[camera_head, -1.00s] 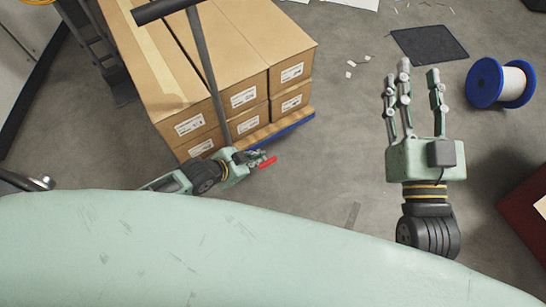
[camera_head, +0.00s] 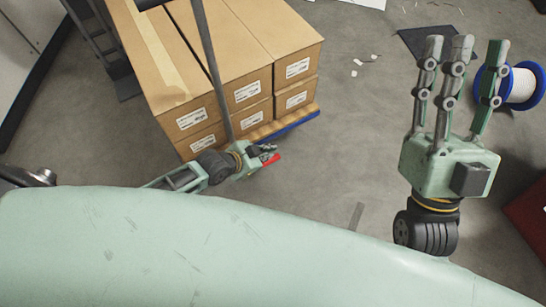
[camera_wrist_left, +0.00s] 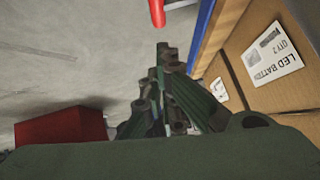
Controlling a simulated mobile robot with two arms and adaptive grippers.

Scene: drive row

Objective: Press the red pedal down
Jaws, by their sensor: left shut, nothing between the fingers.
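The red pedal (camera_head: 272,161) is a small red bar low beside the blue-edged base under the boxes. It also shows at the top of the left wrist view (camera_wrist_left: 157,12), just beyond my fingertips. My left gripper (camera_head: 266,151) is shut and empty, with its fingers close to the pedal. In the left wrist view a small gap shows between the fingertips and the pedal; I cannot tell their height difference. My right gripper (camera_head: 462,65) is raised at the right, open and empty, its fingers pointing up in the picture.
Stacked cardboard boxes (camera_head: 245,60) stand on the blue-edged base (camera_head: 290,126) behind my left gripper. A dark pole (camera_head: 207,55) rises in front of them. A blue spool (camera_head: 513,86), a dark mat (camera_head: 420,40) and a dark red box (camera_head: 527,207) lie right.

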